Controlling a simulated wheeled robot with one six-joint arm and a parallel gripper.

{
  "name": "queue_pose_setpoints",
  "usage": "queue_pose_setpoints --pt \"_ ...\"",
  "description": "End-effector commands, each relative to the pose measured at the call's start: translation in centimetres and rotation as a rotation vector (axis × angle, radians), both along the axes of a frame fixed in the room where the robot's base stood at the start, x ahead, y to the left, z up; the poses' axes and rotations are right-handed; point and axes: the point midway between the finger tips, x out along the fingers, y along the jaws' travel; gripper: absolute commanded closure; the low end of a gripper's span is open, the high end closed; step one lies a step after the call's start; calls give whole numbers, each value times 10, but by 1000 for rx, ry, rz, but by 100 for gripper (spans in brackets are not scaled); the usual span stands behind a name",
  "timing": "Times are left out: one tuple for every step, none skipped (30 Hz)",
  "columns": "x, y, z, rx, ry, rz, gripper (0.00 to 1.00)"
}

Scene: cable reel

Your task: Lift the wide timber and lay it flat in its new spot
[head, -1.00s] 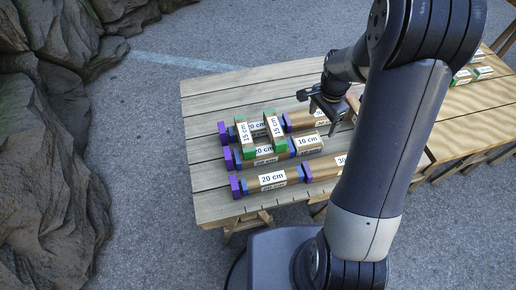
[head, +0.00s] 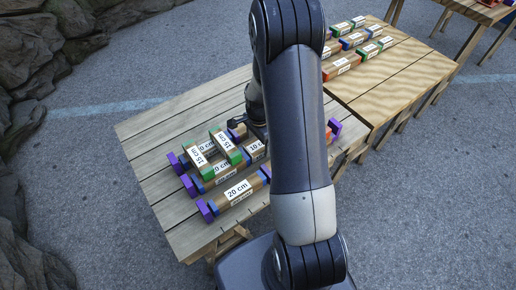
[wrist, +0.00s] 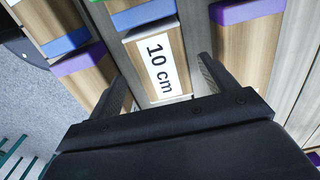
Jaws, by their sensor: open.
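Brown timbers with printed length labels lie on the wooden table (head: 150,135). A 10 cm timber (head: 256,150) shows partly beside my arm in the head view and large in the wrist view (wrist: 160,62). My gripper (wrist: 163,88) is open, with its fingers on either side of the 10 cm timber; I cannot tell whether they touch it. In the head view my arm hides most of the gripper. Two 15 cm timbers with green ends, one left (head: 199,158) and one right (head: 228,143), lie across the rows. I cannot tell which timber is the wide one.
A 20 cm timber (head: 238,190) lies in the front row, with a purple end block (head: 207,211). Purple-ended pieces flank the gripper in the wrist view. A second table (head: 385,85) with several labelled timbers adjoins behind. Rocks (head: 40,55) stand at left.

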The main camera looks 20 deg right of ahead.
Motion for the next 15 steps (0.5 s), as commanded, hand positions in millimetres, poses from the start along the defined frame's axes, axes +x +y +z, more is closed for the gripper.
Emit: queue_pose_setpoints --pt "0 1 -9 1 5 1 20" --pt "1 1 -13 1 4 1 20" --pt "2 1 -18 1 4 1 20" --pt "2 1 -23 1 4 0 20" --pt "2 1 -26 1 4 0 20" --pt "2 1 -30 1 2 0 20" --pt "2 1 -32 1 2 0 20" --pt "2 1 -34 1 2 0 20" --pt "2 1 -35 1 1 0 20" --pt "2 1 -36 0 1 0 20" --pt "3 1 -36 0 1 0 20" --pt "3 1 -36 0 0 0 20" --pt "3 1 -36 0 0 0 20" --pt "3 1 -36 0 0 1 20" --pt "3 1 -36 0 0 1 20"
